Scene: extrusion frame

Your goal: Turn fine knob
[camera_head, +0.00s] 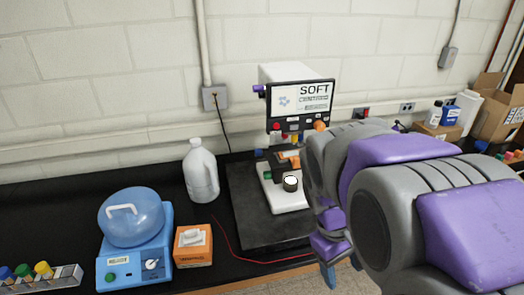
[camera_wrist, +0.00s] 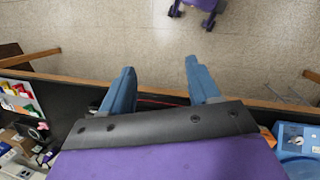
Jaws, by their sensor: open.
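A white instrument with a screen reading "SOFT" (camera_head: 303,100) stands against the wall in the head view. In front of it, a white base (camera_head: 288,202) carries a round dark knob-like part with a pale face (camera_head: 291,184). I cannot tell whether this is the fine knob. An orange knob (camera_head: 320,126) sits below the screen, partly beside my arm. My gripper (camera_head: 328,276) hangs low at the bench's front edge, to the right of the base and apart from it. In the wrist view my gripper (camera_wrist: 160,64) has its two blue fingers spread, with nothing between them.
A blue centrifuge (camera_head: 135,258), an orange box (camera_head: 193,246) and a white jug (camera_head: 201,174) stand to the left on the black bench. Cardboard boxes (camera_head: 496,108) stand far right. A red wire (camera_head: 232,247) crosses the bench. Open floor (camera_wrist: 100,35) lies beyond its edge.

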